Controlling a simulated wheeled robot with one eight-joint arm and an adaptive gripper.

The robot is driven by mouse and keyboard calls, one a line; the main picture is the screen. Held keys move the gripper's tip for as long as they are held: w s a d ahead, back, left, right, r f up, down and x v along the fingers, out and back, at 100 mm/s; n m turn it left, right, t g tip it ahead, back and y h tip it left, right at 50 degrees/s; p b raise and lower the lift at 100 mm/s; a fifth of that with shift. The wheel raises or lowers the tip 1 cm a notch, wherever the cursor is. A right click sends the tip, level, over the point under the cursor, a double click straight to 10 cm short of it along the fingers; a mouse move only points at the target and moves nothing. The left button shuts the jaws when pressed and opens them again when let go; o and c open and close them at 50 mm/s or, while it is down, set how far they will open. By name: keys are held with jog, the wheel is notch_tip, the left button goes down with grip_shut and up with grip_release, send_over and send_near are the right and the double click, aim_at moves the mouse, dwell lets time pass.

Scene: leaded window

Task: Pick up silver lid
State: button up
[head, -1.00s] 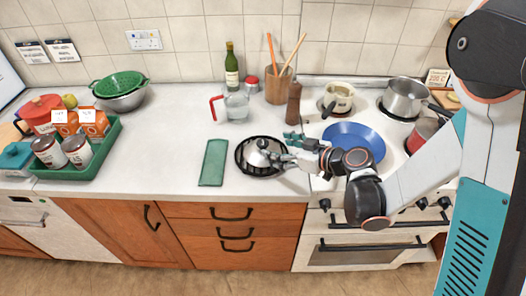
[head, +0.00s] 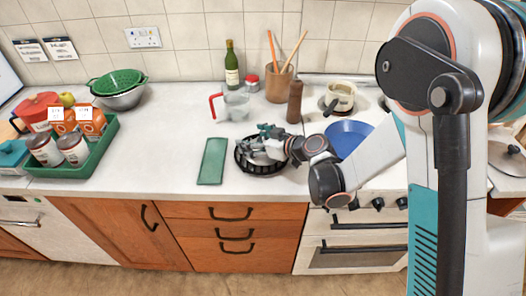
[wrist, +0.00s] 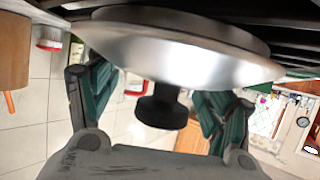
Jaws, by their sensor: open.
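The silver lid (head: 256,158) sits in a round black ribbed holder (head: 262,171) on the counter, partly hidden by my gripper (head: 262,143). In the wrist view, the lid (wrist: 190,58) is shiny and wide, with its black knob (wrist: 161,108) pointing toward my gripper's palm. My gripper's two teal fingers (wrist: 157,90) are open, one on each side of the knob, with gaps visible between them and it. I cannot tell whether the fingertips touch the lid.
A green mat (head: 212,161) lies just left of the holder. A measuring jug (head: 235,106), a pepper mill (head: 295,102) and a utensil pot (head: 279,85) stand behind. A blue plate (head: 345,137) is to the right. A green tray (head: 95,160) with cans is at far left.

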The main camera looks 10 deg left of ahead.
jog(key=shift+r, duration=0.1)
jog(key=shift+c, duration=0.3)
jog(key=shift+s, duration=0.15)
grip_shut()
jog(key=shift+d, duration=0.1)
